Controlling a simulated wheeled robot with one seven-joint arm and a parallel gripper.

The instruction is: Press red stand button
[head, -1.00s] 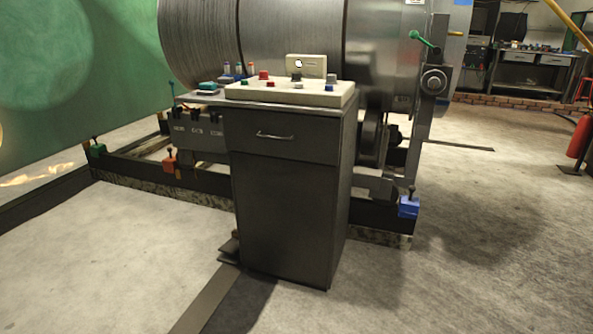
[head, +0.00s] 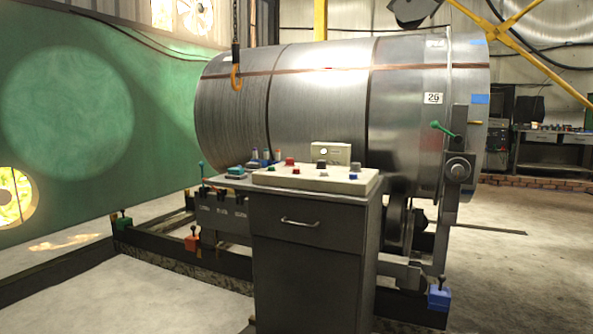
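A dark grey cabinet stand (head: 305,268) with one drawer stands at the centre in front of a large metal drum. On its top lies a pale control panel (head: 318,181). A red button (head: 290,162) stands up from the back left of this panel. A smaller red button (head: 296,172) sits just in front of it. Blue, green and dark controls are on the same panel. My gripper is not in view, so its place and state are hidden.
The drum (head: 320,105) rests on a dark low frame behind the stand. An orange hook (head: 236,77) hangs in front of the drum. Lever blocks, green (head: 123,223), orange-red (head: 192,242) and blue (head: 438,297), sit on the frame. Floor is open at lower left and right.

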